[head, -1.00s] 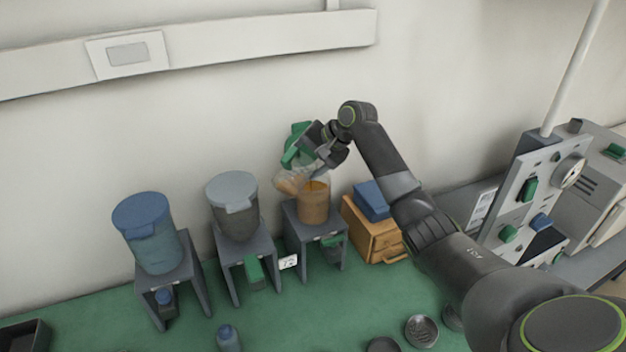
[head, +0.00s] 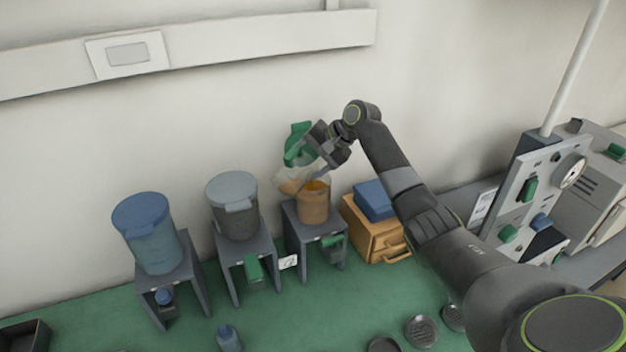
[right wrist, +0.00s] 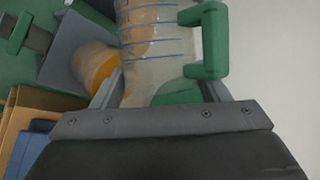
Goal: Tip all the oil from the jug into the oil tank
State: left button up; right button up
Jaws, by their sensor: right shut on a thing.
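My right gripper (head: 326,158) is shut on the jug, high over the right-hand stand. The jug (head: 290,180) is clear with a green handle and base, and it is tilted, with amber oil in it. In the right wrist view the jug (right wrist: 155,50) has blue marking lines and lies between the fingers. Below its mouth is the open oil tank (head: 313,206), a clear vessel holding amber oil on a dark grey stand. The tank also shows in the right wrist view (right wrist: 95,65), partly behind a finger. My left gripper is out of view.
Left of the tank, a grey-lidded tank (head: 233,208) and a blue-lidded tank (head: 148,235) stand on dark stands. An orange drawer box (head: 372,235) with a blue block (head: 373,200) is close on the right. A small blue bottle (head: 229,338) stands in front.

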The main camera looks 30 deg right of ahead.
dwell(0.4)
jog(key=shift+w+d+f+y, duration=0.1)
jog(key=shift+d+f+y, duration=0.1)
jog(key=shift+d+y, duration=0.1)
dwell(0.5)
jog(key=shift+w+d+m+g+y, duration=0.1)
jog(key=shift+m+g+y, duration=0.2)
jog(key=shift+w+a, duration=0.35)
jog(key=shift+w, duration=0.2)
dwell(0.4)
